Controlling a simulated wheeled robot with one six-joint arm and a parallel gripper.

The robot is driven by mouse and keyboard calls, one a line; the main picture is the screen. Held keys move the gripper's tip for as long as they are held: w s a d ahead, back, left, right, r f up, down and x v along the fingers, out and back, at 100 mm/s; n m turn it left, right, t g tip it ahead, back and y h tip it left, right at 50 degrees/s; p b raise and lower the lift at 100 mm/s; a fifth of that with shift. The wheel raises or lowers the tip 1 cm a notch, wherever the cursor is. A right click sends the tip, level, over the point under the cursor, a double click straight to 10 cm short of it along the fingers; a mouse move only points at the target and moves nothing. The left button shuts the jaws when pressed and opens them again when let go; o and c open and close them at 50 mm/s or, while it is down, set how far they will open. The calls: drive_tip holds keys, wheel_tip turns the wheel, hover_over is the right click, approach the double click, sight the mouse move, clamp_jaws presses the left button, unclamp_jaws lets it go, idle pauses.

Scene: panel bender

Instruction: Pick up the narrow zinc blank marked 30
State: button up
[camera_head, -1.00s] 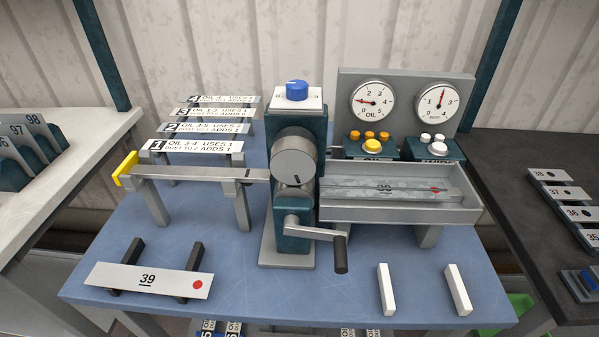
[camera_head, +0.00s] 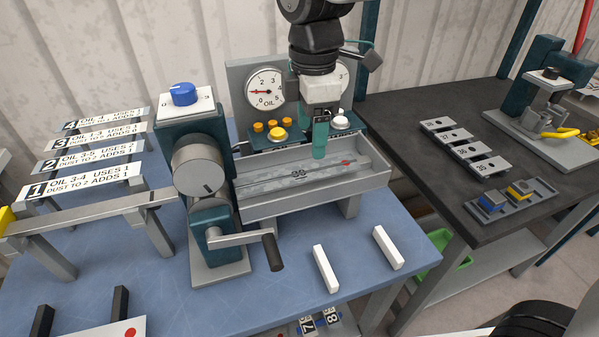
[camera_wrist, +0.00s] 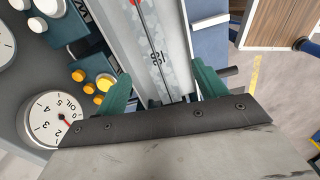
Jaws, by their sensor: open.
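The narrow zinc blank (camera_head: 275,183) lies flat in the grey tray (camera_head: 320,196) right of the crank machine. It is mottled grey, with a small dark number near its middle and a red dot toward its right end. The number looks like 30 but is small. My gripper (camera_head: 319,152) points down over the tray, its fingers near the blank's right half. In the wrist view, the blank (camera_wrist: 148,38) runs between the two teal fingers of my open gripper (camera_wrist: 163,72). Nothing is held. Whether the fingertips are at the blank's height is unclear.
The oil gauge (camera_head: 265,88) and yellow button (camera_head: 277,133) stand close behind the tray. The crank handle (camera_head: 270,248) sticks out in front. A dark bench (camera_head: 460,130) at right holds numbered plates.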

sight(299, 173)
drive_tip(key=shift+w+a+f+n, duration=0.2)
drive_tip(key=shift+a+f+n, duration=0.3)
drive_tip(key=shift+a+f, duration=0.25)
drive_tip(key=f, duration=0.6)
drive_tip(key=shift+w+a+f, duration=0.15)
drive_tip(key=shift+a+f, duration=0.05)
drive_tip(key=shift+f, duration=0.2)
drive_tip(key=c, duration=1.2)
drive_tip(key=shift+o, duration=0.2)
drive_tip(key=shift+r, duration=0.1)
